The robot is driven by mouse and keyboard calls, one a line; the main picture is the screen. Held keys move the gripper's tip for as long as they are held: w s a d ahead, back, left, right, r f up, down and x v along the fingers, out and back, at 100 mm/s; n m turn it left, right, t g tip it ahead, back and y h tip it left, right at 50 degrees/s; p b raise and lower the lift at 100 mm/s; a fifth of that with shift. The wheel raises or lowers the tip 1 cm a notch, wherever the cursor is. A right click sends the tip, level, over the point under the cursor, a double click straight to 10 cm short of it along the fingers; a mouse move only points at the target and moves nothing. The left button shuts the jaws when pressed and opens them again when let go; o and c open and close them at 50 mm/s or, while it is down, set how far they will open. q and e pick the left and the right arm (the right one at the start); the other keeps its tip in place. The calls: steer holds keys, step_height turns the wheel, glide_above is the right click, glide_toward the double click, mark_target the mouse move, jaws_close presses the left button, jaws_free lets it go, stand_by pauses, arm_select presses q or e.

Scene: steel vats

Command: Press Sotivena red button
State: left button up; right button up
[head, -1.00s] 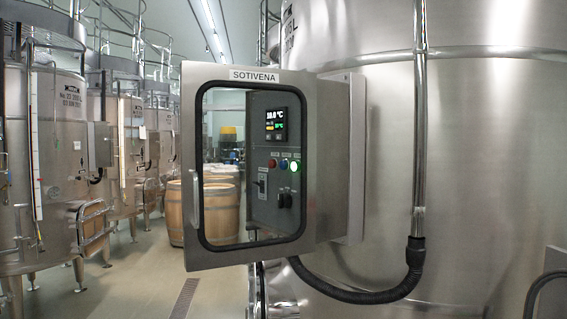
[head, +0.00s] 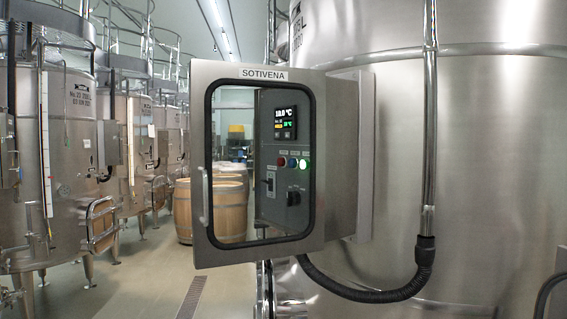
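A steel control cabinet (head: 340,150) labelled SOTIVENA is fixed to the large vat at the right. Its door (head: 203,110) has a dark-framed window and a handle (head: 204,195) on the left edge. Through the window I see a grey panel (head: 271,215) with a lit display (head: 285,122). Barrels also show through the window, left of the panel. Neither gripper is in view.
The large steel vat (head: 490,150) fills the right side, with a vertical pipe (head: 430,130) and black hose (head: 380,295) right of the cabinet. Smaller vats (head: 75,140) line the left. A wooden barrel (head: 183,210) stands behind the door. The floor (head: 135,270) at lower left is clear.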

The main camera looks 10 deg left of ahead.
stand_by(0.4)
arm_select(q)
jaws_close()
